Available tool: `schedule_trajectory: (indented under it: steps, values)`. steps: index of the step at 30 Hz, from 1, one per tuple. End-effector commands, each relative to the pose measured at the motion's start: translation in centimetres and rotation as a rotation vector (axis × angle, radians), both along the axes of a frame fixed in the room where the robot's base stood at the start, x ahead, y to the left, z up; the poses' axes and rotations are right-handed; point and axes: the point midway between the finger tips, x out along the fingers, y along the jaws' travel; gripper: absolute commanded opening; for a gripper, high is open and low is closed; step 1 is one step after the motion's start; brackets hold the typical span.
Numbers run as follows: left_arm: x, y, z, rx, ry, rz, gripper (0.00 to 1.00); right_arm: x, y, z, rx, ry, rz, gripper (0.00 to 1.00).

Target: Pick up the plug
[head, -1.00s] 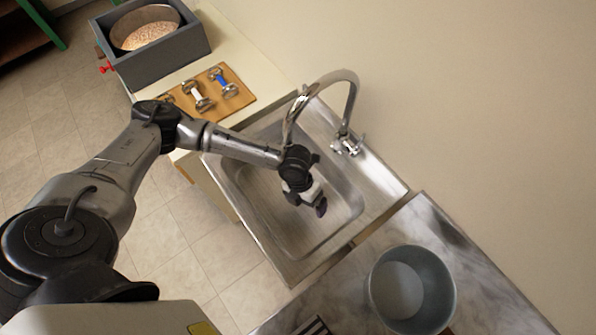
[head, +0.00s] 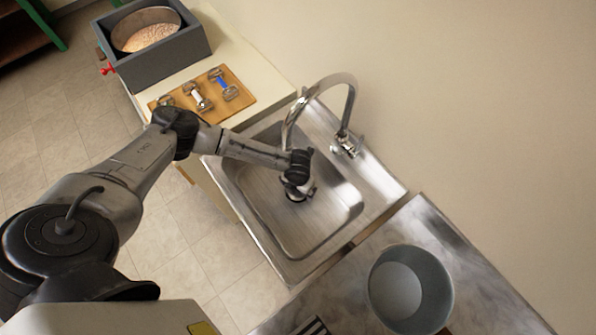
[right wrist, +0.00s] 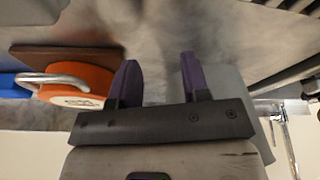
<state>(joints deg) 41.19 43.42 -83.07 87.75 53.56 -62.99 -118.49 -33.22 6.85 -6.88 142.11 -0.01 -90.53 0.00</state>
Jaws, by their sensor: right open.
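My left gripper (head: 297,193) points down into the sink basin (head: 325,225); its fingers are mostly hidden, so I cannot tell whether they are open or shut. I cannot pick out a plug with certainty; a dark spot at the gripper's tip may be a finger or the drain. In the right wrist view my right gripper (right wrist: 158,82) has its two purple-padded fingers apart, with nothing between them. An orange round piece (right wrist: 88,80) with a metal loop handle and a pale label shows left of these fingers. The right gripper is outside the head view.
A curved faucet (head: 350,105) rises behind the basin. A wooden board (head: 236,101) with several metal fittings and a grey box (head: 165,65) holding a round pan are at upper left. A grey bowl (head: 440,290) stands on the marble counter (head: 420,220).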

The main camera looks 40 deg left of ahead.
Motion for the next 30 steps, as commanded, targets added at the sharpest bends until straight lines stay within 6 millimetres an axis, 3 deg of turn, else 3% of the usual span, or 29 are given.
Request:
schedule_trajectory:
  steps: [11, 27, 30]
  values:
    - [-0.02, -0.02, -0.73, -0.001, 0.0, -0.001, 0.99, -0.02, 0.13, -0.06, 0.004, 0.001, -0.003, 0.43]
    - [0.0, -0.01, -0.7, -0.001, -0.001, -0.001, 0.47, -0.04, -0.15, -0.08, -0.006, 0.001, 0.003, 0.43]
    - [0.01, -0.01, -0.69, -0.001, -0.001, -0.001, 0.47, -0.05, -0.18, -0.08, -0.006, 0.001, 0.004, 0.43]
